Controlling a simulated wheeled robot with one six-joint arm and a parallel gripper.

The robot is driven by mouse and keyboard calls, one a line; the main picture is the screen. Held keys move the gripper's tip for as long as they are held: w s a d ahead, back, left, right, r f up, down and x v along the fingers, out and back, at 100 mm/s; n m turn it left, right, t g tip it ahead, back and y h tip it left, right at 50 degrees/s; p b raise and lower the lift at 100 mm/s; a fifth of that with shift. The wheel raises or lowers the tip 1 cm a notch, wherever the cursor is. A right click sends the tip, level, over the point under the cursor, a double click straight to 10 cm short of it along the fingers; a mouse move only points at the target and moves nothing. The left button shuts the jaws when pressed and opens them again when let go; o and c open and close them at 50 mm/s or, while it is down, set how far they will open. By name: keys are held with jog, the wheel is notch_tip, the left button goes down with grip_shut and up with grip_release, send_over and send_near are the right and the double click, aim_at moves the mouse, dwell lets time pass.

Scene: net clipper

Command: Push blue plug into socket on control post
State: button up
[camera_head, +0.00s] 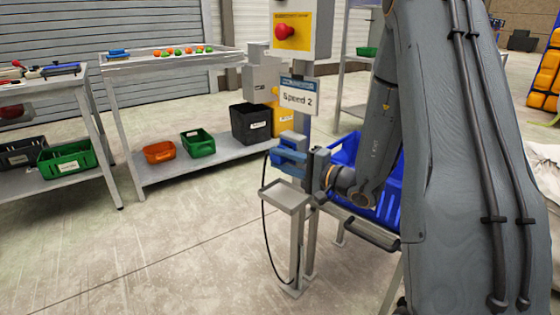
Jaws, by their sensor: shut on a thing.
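The control post (308,225) stands in the middle, with a yellow panel and red button (285,31) at its top and a "Speed 2" sign (297,98) below. The blue plug (287,157) is at the post, beneath the sign, with a black cable hanging from it in a loop toward the post's foot. My gripper (303,160) reaches in from the right and is shut on the blue plug. The socket is hidden or too small to make out, so I cannot tell whether the plug touches it or sits in it.
A small grey tray (284,196) is fixed to the post just below the plug. A blue crate (385,190) stands close behind my arm. Shelving tables with bins (66,160) stand at the left and back. The floor at the front left is clear.

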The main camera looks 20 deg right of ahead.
jog(key=shift+w+d, duration=0.1)
jog(key=shift+d, duration=0.1)
jog(key=o, duration=1.1)
jog(key=shift+o, duration=0.2)
jog(key=shift+d, duration=0.1)
jog(key=v, duration=0.7)
jog(key=shift+s+d, duration=0.2)
jog(key=shift+s, duration=0.1)
